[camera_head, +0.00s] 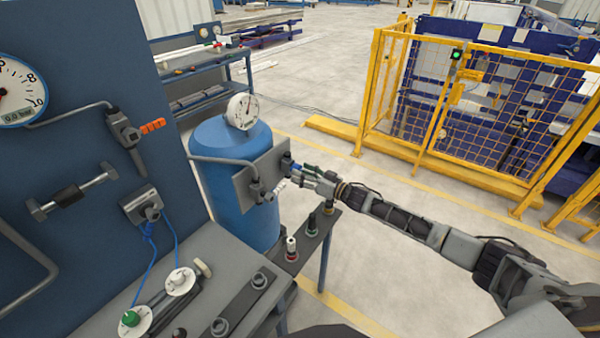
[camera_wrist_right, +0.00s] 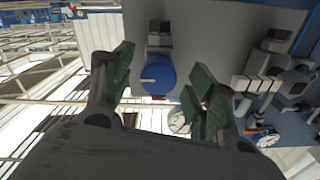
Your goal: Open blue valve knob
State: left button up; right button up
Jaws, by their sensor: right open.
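The blue valve knob (camera_wrist_right: 157,75) is a round blue cap with a pale line on its face, mounted on a grey plate (camera_wrist_right: 215,40). In the right wrist view it lies between the two green-padded fingers of my right gripper (camera_wrist_right: 160,88), which are open and apart from it. In the head view the right gripper (camera_head: 305,175) is at the grey plate (camera_head: 262,172) on the blue tank (camera_head: 215,135), and a small bit of the blue knob (camera_head: 296,166) shows beside the fingers. My left gripper is not in view.
A pressure gauge (camera_head: 242,111) stands on top of the tank. A small bench with several fittings (camera_head: 291,249) is below my right gripper. A blue panel (camera_head: 100,60) with an orange-handled valve (camera_head: 152,126) is at left.

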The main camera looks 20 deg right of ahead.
jog(key=shift+w+a, duration=0.45)
jog(key=shift+w, duration=0.15)
jog(key=c, duration=1)
jog(key=shift+c, duration=0.2)
